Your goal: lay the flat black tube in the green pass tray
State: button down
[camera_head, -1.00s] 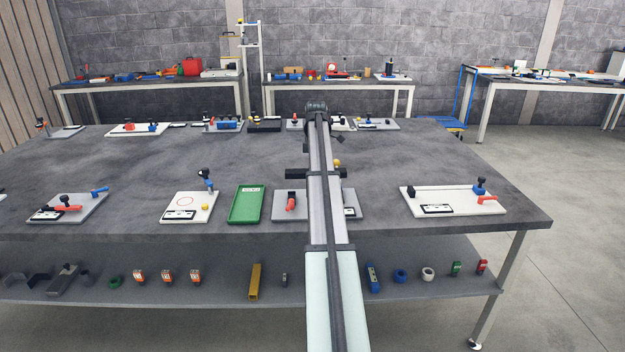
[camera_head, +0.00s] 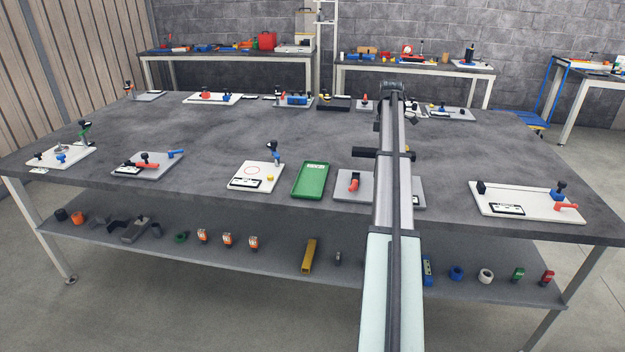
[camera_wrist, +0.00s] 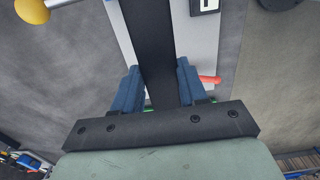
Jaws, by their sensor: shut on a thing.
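The flat black tube (camera_head: 364,152) shows in the head view as a dark bar lying crosswise behind my arm, above the grey fixture plate. In the wrist view the tube (camera_wrist: 150,35) runs up the picture between the two blue fingers. My gripper (camera_wrist: 158,88) is shut on it. The fingers are hidden behind my arm in the head view. The green pass tray (camera_head: 310,181) lies flat on the table, left of the tube and nearer the front edge; it looks empty except for a white label at its far end.
The grey fixture plate (camera_head: 345,196) with a red handle (camera_head: 353,183) lies just right of the tray. A white plate (camera_head: 240,184) with a clamp is left of it. Another white fixture (camera_head: 525,204) stands at the right. The table's middle (camera_head: 230,125) is clear.

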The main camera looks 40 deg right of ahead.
jog(key=shift+w, duration=0.1)
jog(key=n, duration=0.2)
send_over(312, 179)
jog(key=s, duration=0.2)
jog(key=f, duration=0.2)
jog(key=w+m, duration=0.2)
jog(key=m, duration=0.8)
jog(key=shift+a+f+m, duration=0.1)
jog(key=shift+f+m, duration=4.85)
jog(key=shift+m, duration=0.05)
jog(key=shift+f, duration=0.1)
jog(key=c, duration=0.6)
grip_release()
notch_tip(312, 179, up, 12)
